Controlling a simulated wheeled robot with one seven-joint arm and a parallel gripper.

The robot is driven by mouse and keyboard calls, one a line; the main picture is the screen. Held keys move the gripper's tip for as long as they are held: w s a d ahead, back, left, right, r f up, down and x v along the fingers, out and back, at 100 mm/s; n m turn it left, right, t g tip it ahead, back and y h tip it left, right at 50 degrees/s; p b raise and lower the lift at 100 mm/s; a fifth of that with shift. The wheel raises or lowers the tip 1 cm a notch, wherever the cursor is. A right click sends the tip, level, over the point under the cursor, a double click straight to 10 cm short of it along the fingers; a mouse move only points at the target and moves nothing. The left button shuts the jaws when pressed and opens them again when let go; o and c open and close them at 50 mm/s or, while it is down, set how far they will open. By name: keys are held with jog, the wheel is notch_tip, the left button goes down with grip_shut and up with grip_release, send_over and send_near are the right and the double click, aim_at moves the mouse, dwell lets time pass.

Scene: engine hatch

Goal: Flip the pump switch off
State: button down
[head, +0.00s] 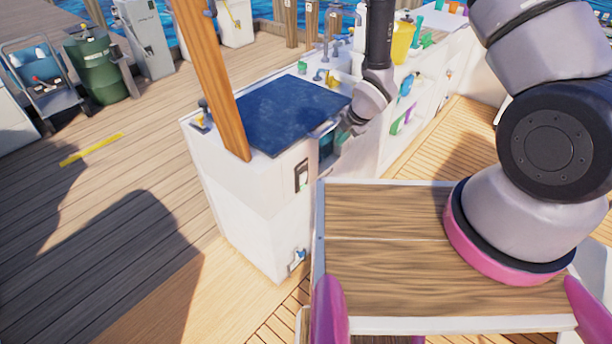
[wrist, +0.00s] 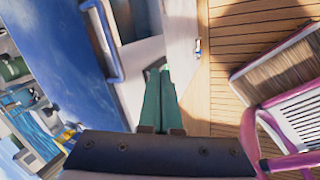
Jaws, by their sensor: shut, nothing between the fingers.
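A dark plate with a pale lever, which looks like a switch (head: 301,175), is on the near face of the white cabinet, below the hatch. A small blue and white fitting (head: 297,258) sits lower on that face; I cannot tell from its look whether either is the pump switch. My gripper (head: 343,136) is at the right edge of the blue hatch lid (head: 285,110), to the right of and above the dark plate. Its green fingers (wrist: 159,72) are shut and empty in the wrist view. The lever's position is too small to read.
A blue handle bar (wrist: 104,42) runs along the lid edge beside my fingers. An opening (head: 327,145) shows in the cabinet under the lid. A wooden post (head: 213,75) stands at the cabinet's left. The wooden deck (head: 150,190) to the left is mostly clear.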

aim_at(303, 179)
jog(key=s+a+f+n+g, duration=0.1)
jog(key=s+a+f+n, duration=0.1)
jog(key=s+f, duration=0.3)
notch_tip(303, 179, down, 2)
jog(key=shift+a+f+n+y, duration=0.25)
jog(key=shift+a+n+y, duration=0.15)
jog(key=shift+n, duration=0.3)
jog(key=w+a+f, duration=0.5)
jog(key=a+f, duration=0.1)
jog(key=f, duration=0.2)
jog(key=shift+a+f, duration=0.2)
jog(key=shift+f, duration=0.1)
